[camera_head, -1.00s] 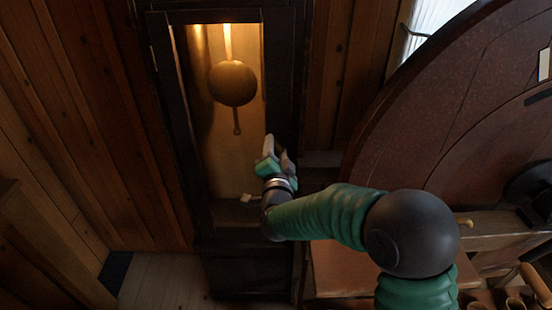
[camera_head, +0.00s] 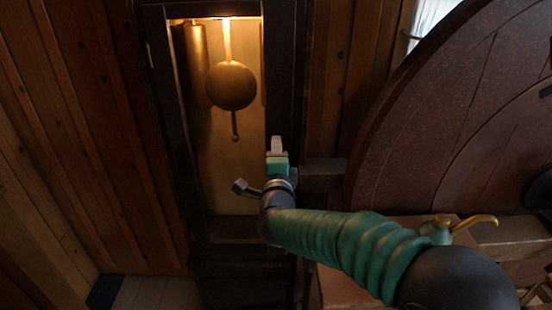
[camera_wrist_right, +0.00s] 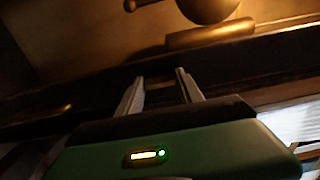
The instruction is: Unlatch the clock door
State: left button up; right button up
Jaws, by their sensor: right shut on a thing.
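The tall dark clock case has a narrow door (camera_head: 283,65) with a dark frame around a lit opening. Behind it hangs a round brass pendulum (camera_head: 231,86). My right gripper (camera_head: 277,142) is at the door's right-hand stile, below the pendulum bob's height, pointing at the frame. In the right wrist view its two pale fingers (camera_wrist_right: 160,84) stand either side of a small dim piece, seemingly the latch (camera_wrist_right: 159,86), and are shut on it. The latch is hidden behind my gripper in the head view. My left gripper is out of view.
A large reddish-brown wheel (camera_head: 450,110) stands to the right. A wooden bench (camera_head: 515,238) with a brass-handled fitting (camera_head: 470,224) lies below it, close to my right arm. Plank walls (camera_head: 90,130) flank the clock. Pale floor (camera_head: 145,292) shows at lower left.

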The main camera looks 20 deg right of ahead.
jog(key=shift+f, duration=0.25)
jog(key=o, duration=1.2)
jog(key=shift+o, duration=0.9)
jog(key=shift+d+r, duration=0.1)
